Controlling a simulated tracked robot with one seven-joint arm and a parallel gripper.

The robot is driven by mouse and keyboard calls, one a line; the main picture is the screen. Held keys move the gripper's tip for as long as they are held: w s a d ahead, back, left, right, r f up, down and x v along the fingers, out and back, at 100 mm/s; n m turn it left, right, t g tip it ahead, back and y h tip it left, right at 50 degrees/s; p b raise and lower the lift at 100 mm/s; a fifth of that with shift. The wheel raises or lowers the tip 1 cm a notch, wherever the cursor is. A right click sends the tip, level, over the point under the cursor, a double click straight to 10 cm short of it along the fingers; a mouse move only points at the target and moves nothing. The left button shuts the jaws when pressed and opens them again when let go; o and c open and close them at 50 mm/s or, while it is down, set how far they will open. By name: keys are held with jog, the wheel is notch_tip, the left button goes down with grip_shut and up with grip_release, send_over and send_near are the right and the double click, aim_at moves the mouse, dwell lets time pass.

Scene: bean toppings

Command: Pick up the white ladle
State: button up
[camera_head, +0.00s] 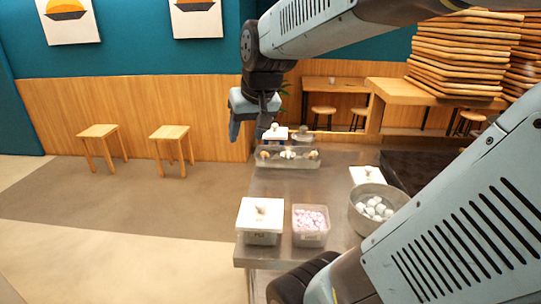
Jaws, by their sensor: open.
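I cannot make out a white ladle for certain. My gripper (250,128) hangs open and empty, pointing down, near the far left part of the steel counter (330,172). It appears above and to the left of a clear tray (288,163) that holds several small pale items. Behind the tray stand a white-lidded container (275,134) and a small round container (302,136), partly hidden by my gripper. The exact distance from my gripper to them cannot be told.
A white-lidded box (260,222), a clear box of pinkish pieces (310,226) and a metal bowl of white balls (360,214) stand at the counter's near end. Another white lid (367,175) lies behind the bowl. Stacked wooden trays (462,55) rise at right.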

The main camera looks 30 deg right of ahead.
jog(key=w+d+f+m+h, duration=0.1)
jog(key=w+d+f+m, duration=0.25)
jog(key=w+d, duration=0.8)
jog(key=m+g+h, duration=0.2)
send_over(288, 154)
jog(key=f, duration=0.7)
jog(key=shift+s+d+f, duration=0.15)
jog(key=shift+d+f, duration=0.05)
jog(key=shift+f, duration=0.15)
jog(key=x, duration=0.8)
jog(key=shift+f, duration=0.15)
jog(key=shift+w+a+x, duration=0.15)
jog(key=shift+w+x, duration=0.05)
jog(key=shift+x, duration=1.15)
jog(key=shift+w+a+x, duration=0.1)
jog(key=shift+w+x, duration=0.05)
jog(key=shift+x, duration=1.2)
grip_shut()
